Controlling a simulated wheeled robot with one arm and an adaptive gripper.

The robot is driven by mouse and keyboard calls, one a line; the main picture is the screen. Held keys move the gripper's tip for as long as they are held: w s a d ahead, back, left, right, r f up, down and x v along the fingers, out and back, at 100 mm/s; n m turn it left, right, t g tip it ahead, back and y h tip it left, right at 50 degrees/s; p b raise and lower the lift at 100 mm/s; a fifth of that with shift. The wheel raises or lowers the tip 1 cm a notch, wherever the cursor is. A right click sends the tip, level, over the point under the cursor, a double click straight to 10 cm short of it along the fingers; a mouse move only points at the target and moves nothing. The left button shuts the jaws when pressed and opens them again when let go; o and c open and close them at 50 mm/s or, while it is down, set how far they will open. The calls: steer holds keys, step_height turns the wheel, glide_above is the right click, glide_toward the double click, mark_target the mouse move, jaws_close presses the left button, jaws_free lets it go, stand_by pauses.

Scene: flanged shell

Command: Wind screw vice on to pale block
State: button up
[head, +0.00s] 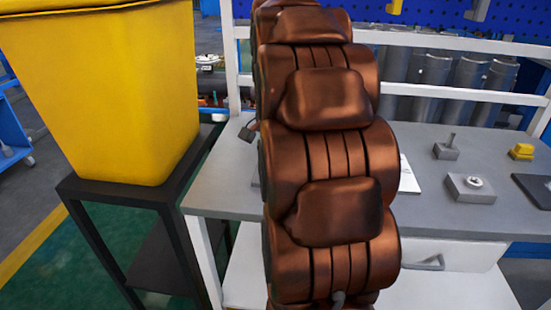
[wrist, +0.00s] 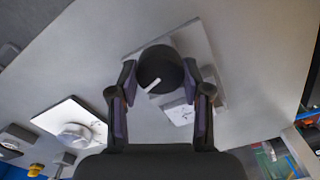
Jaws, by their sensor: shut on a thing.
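In the wrist view my gripper (wrist: 160,80) is shut on a round dark knob (wrist: 158,66) with a white stripe, one finger on each side. I take the knob to be the top of the screw vice. Under it is a pale base plate (wrist: 200,42), with a pale block (wrist: 178,113) partly showing below the knob. The knob hides the screw and most of the vice, so I cannot tell whether the jaws touch the block.
On the grey bench (head: 425,215), to the right, are a block with a pin (head: 446,151), a yellow piece (head: 521,151), a plate with a round white part (head: 472,187) and a dark plate (head: 535,188). A yellow bin (head: 110,90) stands on a black stand at left.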

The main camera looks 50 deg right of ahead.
steer(key=shift+w+a, duration=0.1)
steer(key=o, duration=1.2)
steer(key=shift+c, duration=0.2)
steer(key=shift+r, duration=3.75)
